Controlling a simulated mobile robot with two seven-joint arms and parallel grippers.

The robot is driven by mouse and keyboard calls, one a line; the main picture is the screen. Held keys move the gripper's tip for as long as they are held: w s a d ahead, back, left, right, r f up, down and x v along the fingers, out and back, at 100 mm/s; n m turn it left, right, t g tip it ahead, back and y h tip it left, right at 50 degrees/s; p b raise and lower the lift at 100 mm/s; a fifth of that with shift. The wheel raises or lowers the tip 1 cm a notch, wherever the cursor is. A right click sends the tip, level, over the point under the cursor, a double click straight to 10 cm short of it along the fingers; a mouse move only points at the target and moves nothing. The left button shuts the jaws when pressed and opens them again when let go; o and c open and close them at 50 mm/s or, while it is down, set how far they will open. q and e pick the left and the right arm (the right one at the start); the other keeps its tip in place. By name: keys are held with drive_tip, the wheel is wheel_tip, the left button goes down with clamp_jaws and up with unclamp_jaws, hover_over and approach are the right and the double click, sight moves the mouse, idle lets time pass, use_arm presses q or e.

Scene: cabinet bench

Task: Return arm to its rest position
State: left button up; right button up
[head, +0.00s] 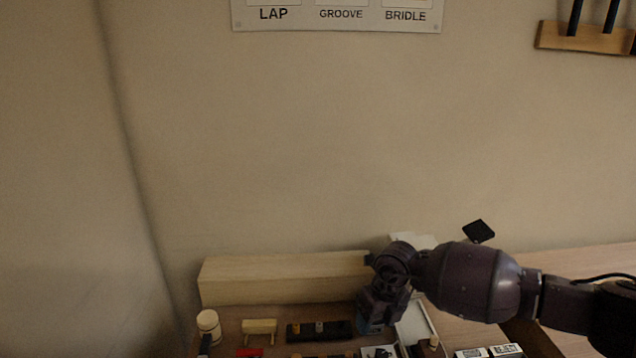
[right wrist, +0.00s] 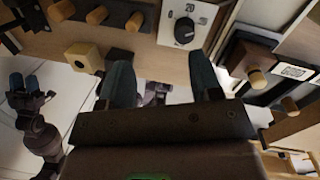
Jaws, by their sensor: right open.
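My right arm reaches in from the right in the head view, with its gripper (head: 372,326) pointing down over the bench near the front of the pale wood block. In the right wrist view the right gripper (right wrist: 163,80) has its two blue-grey fingers wide apart with nothing between them. A second dark arm with blue fingertips, my left gripper (right wrist: 25,84), shows at the left of the right wrist view. Its fingers are small there, and how far apart they are is unclear. The left arm does not show in the head view.
A long wood block (head: 285,280) lies along the wall. A white-topped mallet-like piece (head: 208,322), a small wooden stand (head: 259,327) and a dark peg strip (head: 320,331) are on the bench. A dial plate (right wrist: 185,27) and a drilled block (right wrist: 84,56) are near the right fingers.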

drive_tip(key=s+a+r+m+t+y, duration=0.1)
drive_tip(key=a+r+m+t+y, duration=0.65)
drive_tip(key=a+r+y, duration=1)
drive_tip(key=s+d+f+m+t+h, duration=0.2)
drive_tip(key=d+f+m+t+h, duration=0.2)
drive_tip(key=d+f+m+h, duration=0.45)
drive_tip(key=s+d+f+m+t+h, duration=0.2)
drive_tip(key=d+f+m+t+h, duration=0.25)
drive_tip(key=d+m, duration=0.85)
drive_tip(key=s+d+f+m+g+h, duration=0.2)
drive_tip(key=s+d+f+m+h, duration=0.1)
drive_tip(key=s+f, duration=0.5)
drive_tip(key=s+d+f+m+g+h, duration=0.2)
drive_tip(key=s+d+f+m, duration=0.4)
drive_tip(key=s, duration=0.8)
wheel_tip(320, 180, down, 3)
drive_tip(key=shift+f+m+g+h, duration=0.15)
drive_tip(key=shift+m+g+h, duration=0.25)
drive_tip(key=shift+m+h, duration=0.3)
drive_tip(key=shift+s, duration=0.1)
